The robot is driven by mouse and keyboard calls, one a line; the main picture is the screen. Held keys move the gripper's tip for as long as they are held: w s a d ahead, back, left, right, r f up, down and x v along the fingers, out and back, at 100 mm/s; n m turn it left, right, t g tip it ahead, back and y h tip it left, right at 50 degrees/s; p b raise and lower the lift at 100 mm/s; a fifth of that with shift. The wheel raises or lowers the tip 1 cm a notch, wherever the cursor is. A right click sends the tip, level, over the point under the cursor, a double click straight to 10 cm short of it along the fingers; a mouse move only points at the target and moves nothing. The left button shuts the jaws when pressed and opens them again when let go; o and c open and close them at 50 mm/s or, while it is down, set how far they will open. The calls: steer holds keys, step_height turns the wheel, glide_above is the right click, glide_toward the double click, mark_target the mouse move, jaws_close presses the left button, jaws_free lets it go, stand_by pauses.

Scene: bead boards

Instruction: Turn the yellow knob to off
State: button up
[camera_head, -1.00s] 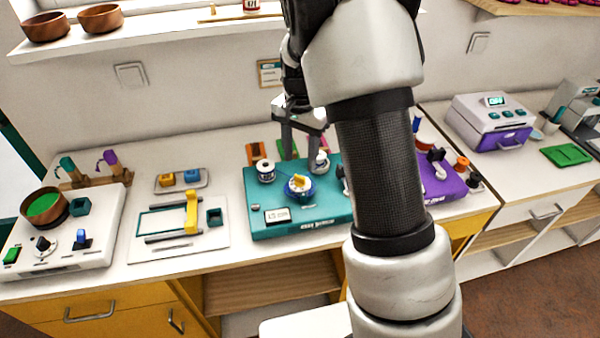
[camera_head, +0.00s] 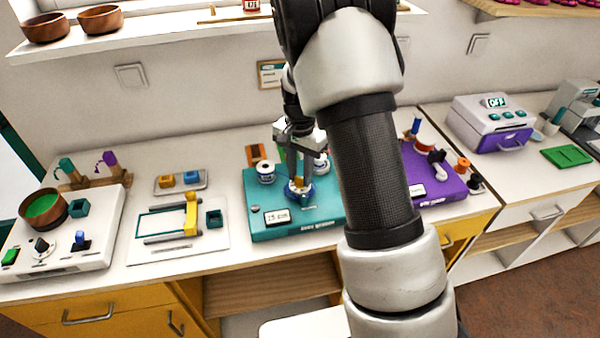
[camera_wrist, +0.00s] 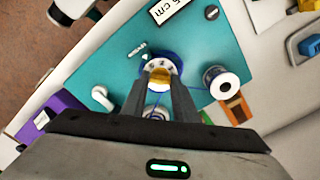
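The yellow knob (camera_head: 301,183) sits on a round blue base with a pale dial on the teal board (camera_head: 262,205). In the head view my gripper (camera_head: 297,178) is down at the knob and covers part of it. In the wrist view the knob (camera_wrist: 160,65) shows just beyond the fingertips (camera_wrist: 161,78). The two fingers stand a little apart, one toward each side of it. I cannot tell whether they touch it. A small display (camera_head: 277,216) at the board's front left reads "15 cm".
A white spool (camera_head: 265,172) with a dark rim stands left of the knob, and another (camera_head: 321,164) behind it. A purple board (camera_head: 433,185) lies to the right, partly behind my arm. A white panel with a yellow slider (camera_head: 191,215) lies to the left.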

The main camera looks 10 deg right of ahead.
steer(key=shift+n, duration=0.3)
steer(key=n+b, duration=0.1)
steer(key=n, duration=0.5)
steer(key=shift+n, duration=0.3)
steer(key=n, duration=0.3)
steer(key=shift+n, duration=0.3)
steer(key=n, duration=0.3)
steer(key=shift+r+n, duration=0.1)
steer(key=shift+n, duration=0.2)
steer(key=n+p, duration=0.1)
steer(key=n, duration=0.5)
steer(key=shift+p, duration=0.4)
steer(key=n+p, duration=0.2)
steer(key=n, duration=0.4)
steer(key=shift+n, duration=0.3)
steer(key=shift+w, duration=0.1)
steer(key=o, duration=1.1)
steer(key=shift+c, duration=0.2)
